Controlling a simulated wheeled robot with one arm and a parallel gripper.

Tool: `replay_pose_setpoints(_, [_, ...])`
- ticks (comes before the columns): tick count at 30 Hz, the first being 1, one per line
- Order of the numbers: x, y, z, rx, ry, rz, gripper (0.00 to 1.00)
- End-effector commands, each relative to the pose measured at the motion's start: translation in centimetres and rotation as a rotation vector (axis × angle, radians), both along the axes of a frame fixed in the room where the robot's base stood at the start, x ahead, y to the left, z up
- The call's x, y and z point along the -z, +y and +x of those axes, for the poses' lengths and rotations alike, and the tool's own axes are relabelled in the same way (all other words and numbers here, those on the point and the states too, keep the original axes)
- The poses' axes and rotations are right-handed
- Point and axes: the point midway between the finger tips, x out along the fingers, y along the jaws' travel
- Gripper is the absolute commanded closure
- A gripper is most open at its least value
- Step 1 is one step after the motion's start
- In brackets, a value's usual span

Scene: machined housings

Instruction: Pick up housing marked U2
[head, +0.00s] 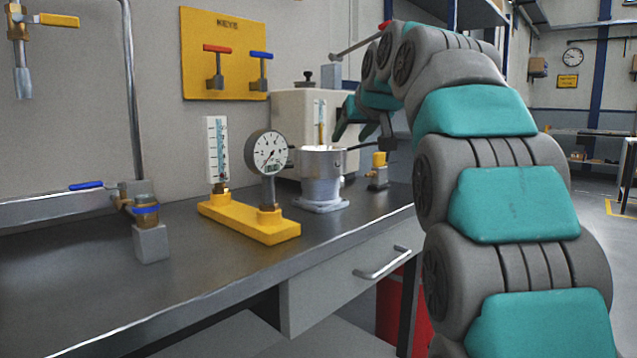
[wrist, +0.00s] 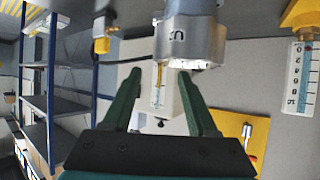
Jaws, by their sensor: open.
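A silver cylindrical housing (head: 322,178) stands upright on a flat base on the grey workbench, right of the pressure gauge. In the wrist view the housing (wrist: 190,38) fills the top middle, upside down, with a dark marking that looks like U2. My gripper (wrist: 160,74) is open and empty, its two green fingers apart. The housing lies beyond the fingertips, slightly right of their middle in that view, and is not between them. In the head view my gripper (head: 346,128) is just above and right of the housing's rim, partly hidden by my arm.
A yellow stand (head: 250,222) holding a gauge (head: 268,152) and a thermometer (head: 216,150) is close left of the housing. A small yellow-topped fitting (head: 378,172) stands right. A pale box (head: 300,108) is behind.

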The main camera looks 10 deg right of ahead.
Motion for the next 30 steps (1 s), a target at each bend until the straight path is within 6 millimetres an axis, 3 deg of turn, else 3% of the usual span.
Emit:
replay_pose_setpoints(13, [1.7,0.0,3.3,0.0,-0.002,0.0,0.42])
replay_pose_setpoints(21, [3.2,0.1,6.4,0.001,-0.006,-0.002,0.42])
replay_pose_setpoints(30, [3.4,0.2,6.9,0.0,-0.006,-0.001,0.44])
